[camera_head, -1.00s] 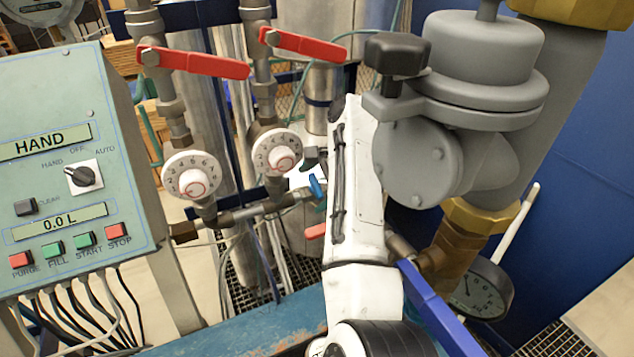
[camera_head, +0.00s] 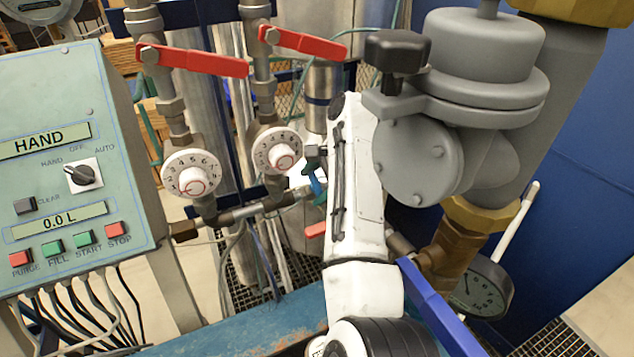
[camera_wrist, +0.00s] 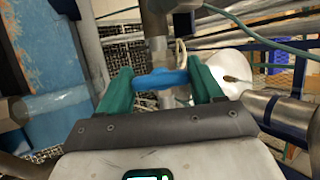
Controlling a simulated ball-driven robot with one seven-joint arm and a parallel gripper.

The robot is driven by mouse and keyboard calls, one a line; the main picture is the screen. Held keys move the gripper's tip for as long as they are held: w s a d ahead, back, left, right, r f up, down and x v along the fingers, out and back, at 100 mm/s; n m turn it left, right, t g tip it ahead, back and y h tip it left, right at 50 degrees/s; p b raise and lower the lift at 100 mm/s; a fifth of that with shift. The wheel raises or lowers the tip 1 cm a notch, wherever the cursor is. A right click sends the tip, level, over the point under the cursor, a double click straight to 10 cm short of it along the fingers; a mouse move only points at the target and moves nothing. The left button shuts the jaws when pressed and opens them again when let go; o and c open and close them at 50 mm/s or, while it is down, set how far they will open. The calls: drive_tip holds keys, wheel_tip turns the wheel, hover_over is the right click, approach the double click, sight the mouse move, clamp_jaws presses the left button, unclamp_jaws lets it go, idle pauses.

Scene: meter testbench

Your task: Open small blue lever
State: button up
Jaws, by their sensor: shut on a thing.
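The small blue lever (camera_wrist: 160,80) lies crosswise between the green fingers of my gripper (camera_wrist: 161,88) in the wrist view. The jaws are shut on it, and a finger is at each end of its visible length. In the head view the blue lever (camera_head: 316,186) shows as a small piece at the end of the horizontal pipe, just left of my white arm. My arm hides most of my gripper in that view.
Two red-handled valves (camera_head: 192,60) stand above white dials (camera_head: 191,175) at the left. A control box (camera_head: 70,150) reads HAND and 0.0 L. A large grey meter body (camera_head: 420,165) is close to my arm's right side. A larger blue lever (camera_head: 437,305) lies at lower right.

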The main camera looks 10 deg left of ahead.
drive_tip(key=shift+n, duration=0.3)
drive_tip(key=n+g+h, duration=0.1)
drive_tip(key=n, duration=0.3)
drive_tip(key=shift+n+h, duration=0.3)
drive_tip(key=shift+h, duration=0.1)
drive_tip(key=n+h, duration=0.1)
drive_tip(key=n, duration=0.3)
drive_tip(key=shift+f+g+h, duration=0.1)
drive_tip(key=shift+g+h, duration=0.2)
drive_tip(key=shift+h, duration=0.1)
drive_tip(key=shift+s+n, duration=0.1)
drive_tip(key=shift+n, duration=0.3)
drive_tip(key=o, duration=1)
drive_tip(key=shift+a, duration=0.1)
drive_tip(key=shift+o, duration=0.2)
